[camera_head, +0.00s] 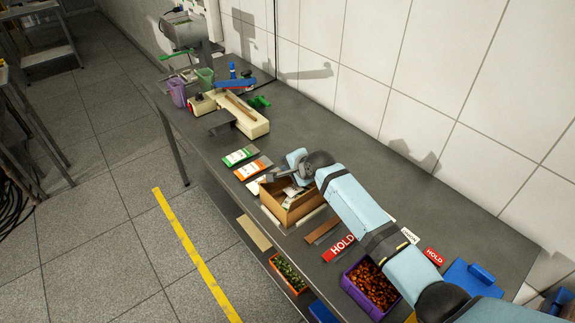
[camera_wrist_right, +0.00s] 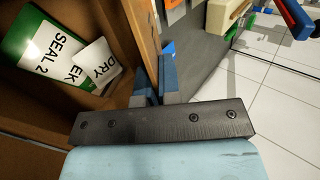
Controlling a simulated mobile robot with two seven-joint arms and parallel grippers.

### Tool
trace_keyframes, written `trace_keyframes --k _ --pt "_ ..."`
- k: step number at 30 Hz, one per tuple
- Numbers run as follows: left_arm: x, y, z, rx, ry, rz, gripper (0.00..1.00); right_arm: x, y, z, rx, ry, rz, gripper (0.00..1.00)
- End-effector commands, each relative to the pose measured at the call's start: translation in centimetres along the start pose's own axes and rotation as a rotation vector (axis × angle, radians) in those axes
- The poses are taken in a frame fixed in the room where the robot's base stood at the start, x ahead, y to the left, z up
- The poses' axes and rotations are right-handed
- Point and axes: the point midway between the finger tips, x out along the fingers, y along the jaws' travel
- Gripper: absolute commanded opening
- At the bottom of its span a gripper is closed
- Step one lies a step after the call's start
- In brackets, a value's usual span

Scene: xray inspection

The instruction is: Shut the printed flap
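An open brown cardboard box (camera_head: 286,205) stands on the grey bench, with white and green printed cards inside. The right wrist view shows a card reading "SEAL 2" (camera_wrist_right: 58,47) and a smaller white "DRY" card (camera_wrist_right: 94,62) in it. My right gripper (camera_head: 297,163) is at the box's far side. In the wrist view its fingers (camera_wrist_right: 156,85) are close together, one on each side of an upright cardboard panel (camera_wrist_right: 146,40). No print shows on this panel, so I cannot tell whether it is the printed flap. My left gripper is out of view.
Printed cards (camera_head: 252,168) lie left of the box. A red HOLD sign (camera_head: 339,248) and a purple bin of brown pieces (camera_head: 352,289) are to its right. A cream device (camera_head: 244,118) stands farther back. Bench behind the box is clear.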

Motion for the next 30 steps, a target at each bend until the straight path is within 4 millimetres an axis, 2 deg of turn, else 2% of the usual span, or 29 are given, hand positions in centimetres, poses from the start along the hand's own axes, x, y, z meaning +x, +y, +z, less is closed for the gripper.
trace_keyframes --k 8,12,23,26,30 --pt "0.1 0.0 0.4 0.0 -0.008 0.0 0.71 0.0 0.0 -0.1 -0.001 0.001 -0.004 0.0" --pt "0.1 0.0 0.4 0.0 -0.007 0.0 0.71 0.0 0.0 -0.1 -0.001 0.001 -0.004 0.3" --pt "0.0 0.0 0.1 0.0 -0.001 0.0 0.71 -0.4 0.1 -0.1 0.0 0.0 -0.003 0.3" --pt "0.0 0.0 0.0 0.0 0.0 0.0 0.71 -1.5 0.1 -0.1 0.0 0.0 -0.005 0.3" --pt "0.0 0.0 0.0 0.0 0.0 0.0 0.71 -4.4 0.1 0.0 0.0 0.0 -0.007 0.3"
